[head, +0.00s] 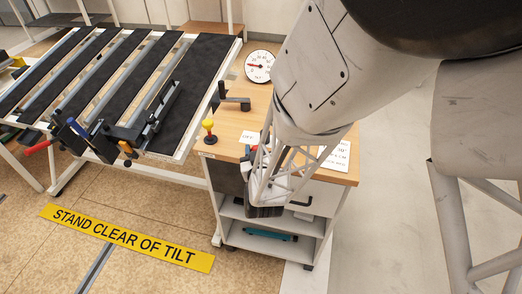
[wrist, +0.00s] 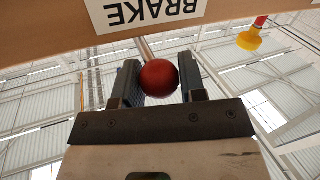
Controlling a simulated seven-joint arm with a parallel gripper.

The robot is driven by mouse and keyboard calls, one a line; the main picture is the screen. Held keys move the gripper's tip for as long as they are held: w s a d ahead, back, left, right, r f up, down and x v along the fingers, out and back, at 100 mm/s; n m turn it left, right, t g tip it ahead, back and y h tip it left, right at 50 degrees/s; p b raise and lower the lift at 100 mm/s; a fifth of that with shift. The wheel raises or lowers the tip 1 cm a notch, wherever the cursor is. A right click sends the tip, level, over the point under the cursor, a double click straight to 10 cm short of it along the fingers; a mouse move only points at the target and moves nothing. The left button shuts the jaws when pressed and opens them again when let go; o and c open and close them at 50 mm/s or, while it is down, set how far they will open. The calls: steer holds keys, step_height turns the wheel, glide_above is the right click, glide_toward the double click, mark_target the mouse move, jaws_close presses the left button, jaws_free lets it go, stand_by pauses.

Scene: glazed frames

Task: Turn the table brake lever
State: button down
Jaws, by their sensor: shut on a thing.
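The brake lever's red ball knob (wrist: 158,77) sits between the two fingers of my gripper (wrist: 157,82) in the wrist view. My gripper is shut on it, with a finger on each side. The lever's shaft is mostly hidden behind the knob. A white BRAKE label (wrist: 145,12) appears upside down on the wooden edge just beyond. In the head view my forearm covers most of the lever and gripper at the front of the wooden-topped cabinet (head: 231,91).
A tilting table with black slats (head: 205,75) stands at the left. A yellow knob with a red part (head: 208,125), also in the wrist view (wrist: 250,38), is beside the cabinet's left edge. A black crank handle (head: 234,102) and round dial (head: 259,66) are behind. A yellow warning strip (head: 125,238) lies on the floor.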

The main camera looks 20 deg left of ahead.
steer(key=shift+w+a+m+t+h, duration=0.1)
steer(key=shift+a+m+t+h, duration=0.1)
steer(key=shift+a+m+h, duration=0.6)
steer(key=shift+w+a+m+t+h, duration=0.2)
steer(key=shift+m+h, duration=0.35)
steer(key=shift+h, duration=0.65)
steer(key=shift+w+a+m+t+h, duration=0.1)
steer(key=shift+a+m+t+h, duration=0.1)
steer(key=shift+a+m+h, duration=0.65)
steer(key=shift+w+a+m+h, duration=0.15)
steer(key=shift+m+h, duration=0.2)
steer(key=shift+h, duration=0.4)
steer(key=shift+w+a+m+h, duration=0.2)
steer(key=shift+m+h, duration=0.2)
steer(key=shift+h, duration=0.35)
steer(key=shift+w+a+m+h, duration=0.15)
steer(key=shift+m+h, duration=0.2)
steer(key=shift+h, duration=0.4)
steer(key=shift+a, duration=0.1)
steer(key=c, duration=0.7)
jaws_free()
steer(key=shift+s, duration=0.1)
steer(key=shift+v, duration=3.8)
steer(key=shift+r, duration=0.15)
